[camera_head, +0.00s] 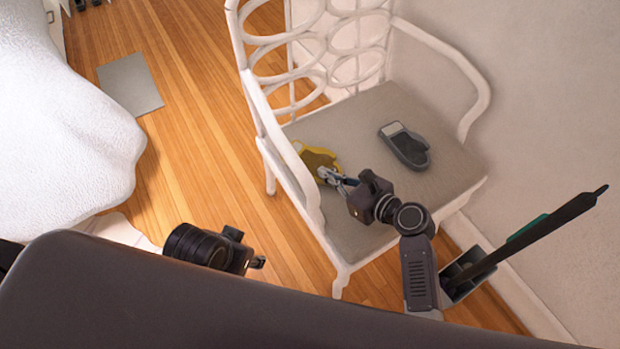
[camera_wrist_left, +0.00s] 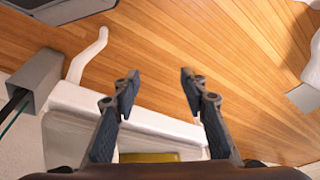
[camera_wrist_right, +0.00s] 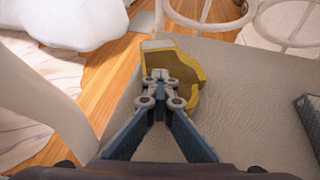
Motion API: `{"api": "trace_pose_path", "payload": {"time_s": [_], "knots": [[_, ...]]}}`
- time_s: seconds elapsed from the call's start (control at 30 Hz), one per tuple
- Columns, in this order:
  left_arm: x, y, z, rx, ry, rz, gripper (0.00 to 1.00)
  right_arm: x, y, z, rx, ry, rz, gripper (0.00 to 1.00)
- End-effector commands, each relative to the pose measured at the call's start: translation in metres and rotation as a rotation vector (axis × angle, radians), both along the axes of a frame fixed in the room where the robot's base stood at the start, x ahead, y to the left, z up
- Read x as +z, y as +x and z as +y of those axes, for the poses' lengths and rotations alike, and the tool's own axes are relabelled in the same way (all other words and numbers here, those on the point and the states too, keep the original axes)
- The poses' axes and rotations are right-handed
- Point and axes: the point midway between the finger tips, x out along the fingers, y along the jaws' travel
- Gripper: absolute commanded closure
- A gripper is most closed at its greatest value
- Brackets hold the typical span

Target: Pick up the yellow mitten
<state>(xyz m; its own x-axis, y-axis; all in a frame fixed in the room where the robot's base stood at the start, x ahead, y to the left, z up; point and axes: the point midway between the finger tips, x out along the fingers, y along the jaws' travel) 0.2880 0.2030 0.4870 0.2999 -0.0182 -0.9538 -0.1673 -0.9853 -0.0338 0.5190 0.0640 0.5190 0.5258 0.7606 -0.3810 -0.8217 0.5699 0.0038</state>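The yellow mitten (camera_head: 316,158) lies at the left side of the chair's grey seat, near the armrest. It also shows in the right wrist view (camera_wrist_right: 190,98), with a paler cuff at its upper left. My right gripper (camera_head: 326,174) reaches down to it. In the right wrist view my right gripper's fingertips (camera_wrist_right: 160,76) have come together on the mitten, covering part of it. My left gripper (camera_wrist_left: 156,78) is open and empty, its fingers wide apart. In the head view only a small part of it (camera_head: 257,263) shows, away from the chair.
The white chair (camera_head: 473,84) has armrests and a looped backrest around the seat (camera_head: 340,122). A grey mitten (camera_head: 405,147) lies on the seat's right side. A wall (camera_head: 545,130) stands close on the right. Wooden floor (camera_head: 200,120) is open left of the chair.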

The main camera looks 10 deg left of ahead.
Motion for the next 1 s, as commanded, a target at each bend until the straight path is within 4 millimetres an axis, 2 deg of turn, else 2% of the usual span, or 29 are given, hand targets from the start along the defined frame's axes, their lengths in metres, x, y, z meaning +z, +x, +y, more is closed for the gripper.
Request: {"api": "trace_pose_path", "payload": {"time_s": [0.17, 0.6, 0.8, 1.0], "knots": [[-0.021, 0.005, -0.001, -0.001, 0.001, 0.017, 0.60, 0.014, -0.002, -0.003, -0.001, -0.007, 0.007, 1.00], [-0.098, 0.004, -0.003, -0.007, 0.003, 0.057, 0.60, 0.066, 0.001, -0.003, -0.003, -0.003, -0.003, 1.00], [-0.119, 0.000, -0.002, -0.009, 0.005, 0.068, 0.60, 0.079, 0.002, -0.002, -0.005, -0.002, -0.004, 1.00], [-0.128, -0.002, -0.002, -0.010, 0.004, 0.071, 0.60, 0.084, 0.002, -0.003, -0.004, -0.003, -0.004, 1.00]]}}
